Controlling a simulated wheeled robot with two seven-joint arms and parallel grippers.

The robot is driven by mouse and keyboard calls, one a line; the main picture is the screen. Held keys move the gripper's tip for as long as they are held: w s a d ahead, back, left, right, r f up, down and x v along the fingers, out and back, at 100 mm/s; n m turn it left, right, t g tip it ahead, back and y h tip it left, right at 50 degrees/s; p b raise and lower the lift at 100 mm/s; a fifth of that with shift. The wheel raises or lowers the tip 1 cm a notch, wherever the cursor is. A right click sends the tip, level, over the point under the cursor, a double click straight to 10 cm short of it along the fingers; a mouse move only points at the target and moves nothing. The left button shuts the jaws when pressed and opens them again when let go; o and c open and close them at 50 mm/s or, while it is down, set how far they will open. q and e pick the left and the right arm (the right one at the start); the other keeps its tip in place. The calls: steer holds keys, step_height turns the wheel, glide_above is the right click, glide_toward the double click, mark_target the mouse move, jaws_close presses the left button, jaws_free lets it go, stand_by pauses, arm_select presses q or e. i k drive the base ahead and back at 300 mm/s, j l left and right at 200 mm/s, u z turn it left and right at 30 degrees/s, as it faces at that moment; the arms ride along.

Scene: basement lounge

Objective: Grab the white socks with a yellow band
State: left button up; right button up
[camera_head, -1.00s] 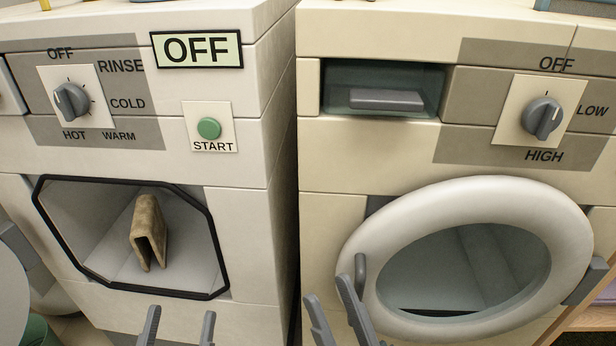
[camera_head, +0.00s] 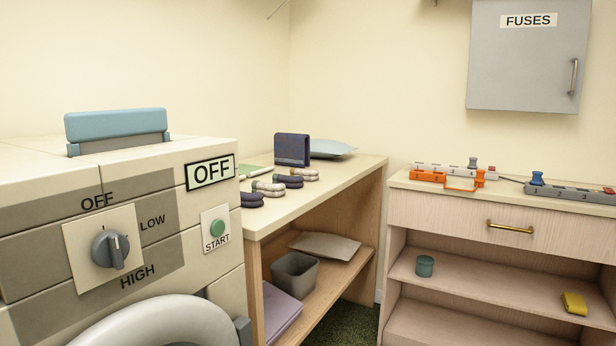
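Several rolled sock pairs lie in a row on the wooden counter (camera_head: 345,169) beyond the dryer. Two pairs look pale: one pale pair (camera_head: 268,187) nearer and one pale pair (camera_head: 305,174) farther back. Dark purple-grey pairs (camera_head: 289,181) lie beside and between them, and another dark pair (camera_head: 250,198) is partly hidden by the dryer. The bands are too small for me to tell which pale pair has a yellow one. Neither of my grippers shows in the head view now.
A drawer unit (camera_head: 456,217) with power strips stands right. Dark green floor shows between the counter and the drawer unit.

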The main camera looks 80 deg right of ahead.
mark_target(308, 175)
steer(key=z, duration=2.55)
steer(key=k+j+z, duration=0.1)
steer(key=k+j, duration=0.2)
steer(key=i+l+z, duration=0.45)
steer(key=i+z, duration=0.3)
